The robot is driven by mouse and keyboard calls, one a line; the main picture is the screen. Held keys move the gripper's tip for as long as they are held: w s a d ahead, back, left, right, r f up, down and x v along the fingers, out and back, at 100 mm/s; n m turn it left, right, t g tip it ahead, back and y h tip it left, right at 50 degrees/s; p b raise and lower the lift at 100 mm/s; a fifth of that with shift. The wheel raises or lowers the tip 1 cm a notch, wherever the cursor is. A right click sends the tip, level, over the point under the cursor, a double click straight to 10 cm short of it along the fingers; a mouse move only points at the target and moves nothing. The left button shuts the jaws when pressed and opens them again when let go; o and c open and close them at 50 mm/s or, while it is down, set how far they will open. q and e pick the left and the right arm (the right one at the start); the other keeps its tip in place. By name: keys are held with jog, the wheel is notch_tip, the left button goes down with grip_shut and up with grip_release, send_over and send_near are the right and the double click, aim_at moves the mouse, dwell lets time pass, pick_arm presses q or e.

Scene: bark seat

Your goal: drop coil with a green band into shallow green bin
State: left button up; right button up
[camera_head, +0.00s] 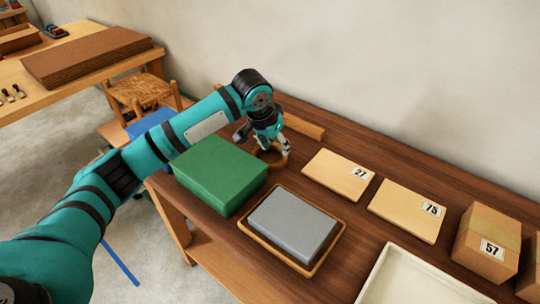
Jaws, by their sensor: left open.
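My left gripper (283,152) is open and points down over the back of the table. A tan-brown curved piece, perhaps the coil (279,164), lies right below and beside its fingers. The gripper partly hides it, and I cannot make out a green band. I cannot tell whether the fingers touch it. A green box-shaped thing (218,172) stands just left of and in front of the gripper. It looks like a solid block with a flat top, and I see no opening or shallow bin in it. My right gripper is not in view.
On the dark wooden table (345,226), a grey block (292,223) sits in a wooden-rimmed tray (247,229). Flat boards marked 27 (335,174) and 75 (405,210), a carton marked 57 (487,240) and a cream tray (410,285) are to the right. A wooden strip (304,127) lies behind.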

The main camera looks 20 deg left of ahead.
aim_at(282, 161)
pick_arm(q)
jog(key=x, duration=0.3)
jog(key=shift+w, duration=0.1)
jog(key=shift+w+f, duration=0.1)
jog(key=shift+f, duration=0.3)
jog(key=shift+w+f, duration=0.1)
jog(key=shift+f, duration=0.25)
jog(key=p+x, duration=0.1)
jog(key=x, duration=0.3)
jog(key=shift+a+f, duration=0.15)
jog(key=shift+f, duration=0.1)
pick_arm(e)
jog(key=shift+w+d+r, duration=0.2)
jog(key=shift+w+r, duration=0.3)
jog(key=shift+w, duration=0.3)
pick_arm(q)
jog(key=shift+c, duration=0.3)
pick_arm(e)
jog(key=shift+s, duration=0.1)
pick_arm(q)
grip_shut()
